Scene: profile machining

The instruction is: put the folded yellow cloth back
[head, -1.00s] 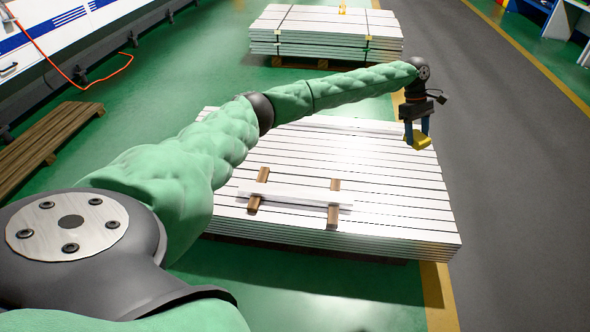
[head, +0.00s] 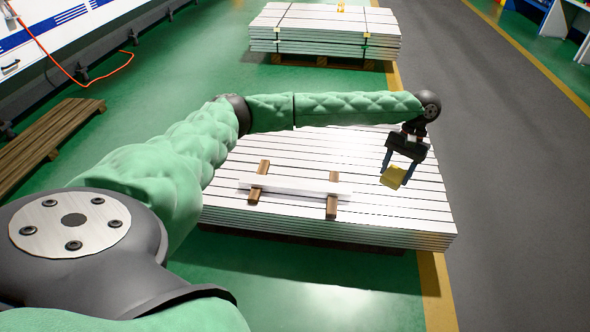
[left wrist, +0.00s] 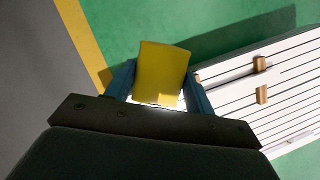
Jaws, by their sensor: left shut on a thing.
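The folded yellow cloth (head: 393,176) is held between the blue fingers of my left gripper (head: 396,174), above the right part of the near stack of white profiles (head: 400,215). In the left wrist view the cloth (left wrist: 161,72) sits between the two fingers of the left gripper (left wrist: 160,80), with the stack and green floor beneath it. The left gripper is shut on the cloth. My right gripper is not in view.
A short white profile (head: 290,189) lies across two wooden blocks (head: 332,205) on the near stack. A second strapped stack (head: 325,30) stands behind. A wooden pallet (head: 45,140) and a white machine (head: 70,30) are at the left. Grey floor is open at the right.

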